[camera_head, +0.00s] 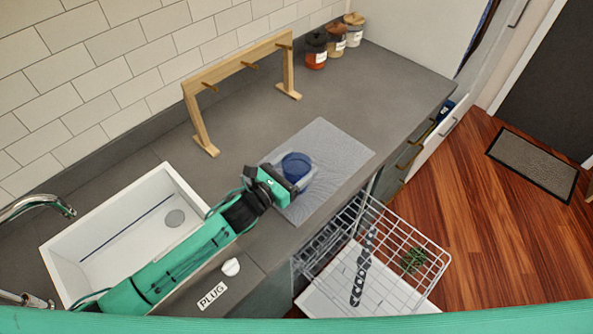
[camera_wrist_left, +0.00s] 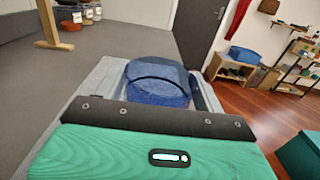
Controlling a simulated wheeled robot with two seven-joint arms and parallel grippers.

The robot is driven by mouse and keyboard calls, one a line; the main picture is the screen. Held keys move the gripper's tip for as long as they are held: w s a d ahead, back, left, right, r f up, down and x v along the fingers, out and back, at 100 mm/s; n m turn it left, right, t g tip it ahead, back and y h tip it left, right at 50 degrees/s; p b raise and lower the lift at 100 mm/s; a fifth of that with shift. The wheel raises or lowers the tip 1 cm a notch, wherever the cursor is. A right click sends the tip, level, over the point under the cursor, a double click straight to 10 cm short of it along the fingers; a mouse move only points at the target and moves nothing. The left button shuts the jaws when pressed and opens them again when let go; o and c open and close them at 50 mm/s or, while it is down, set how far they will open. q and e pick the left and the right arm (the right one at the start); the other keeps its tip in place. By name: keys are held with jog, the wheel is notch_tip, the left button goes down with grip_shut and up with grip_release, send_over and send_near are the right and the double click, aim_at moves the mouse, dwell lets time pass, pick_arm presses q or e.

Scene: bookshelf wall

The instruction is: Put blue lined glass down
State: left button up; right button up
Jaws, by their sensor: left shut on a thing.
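The blue lined glass (camera_head: 296,167) is a translucent blue cup with a dark line around it. It is at the grey mat (camera_head: 338,152) on the counter, and I cannot tell whether its base touches the mat. In the left wrist view the glass (camera_wrist_left: 157,82) is just beyond the gripper body. My left gripper (camera_head: 288,181) is shut on the glass; its fingers are mostly hidden. My right gripper is not in view.
A white sink (camera_head: 130,235) is at the left. A wooden peg rack (camera_head: 243,72) and several jars (camera_head: 335,40) stand behind the mat. An open dishwasher rack (camera_head: 400,245) is below the counter's front edge. The counter right of the mat is clear.

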aim_at(305, 167)
pick_arm(q)
notch_tip(305, 167, down, 3)
jog(key=shift+r, duration=0.2)
jog(key=shift+f, duration=0.25)
jog(key=o, duration=1.2)
jog(key=shift+r, duration=0.1)
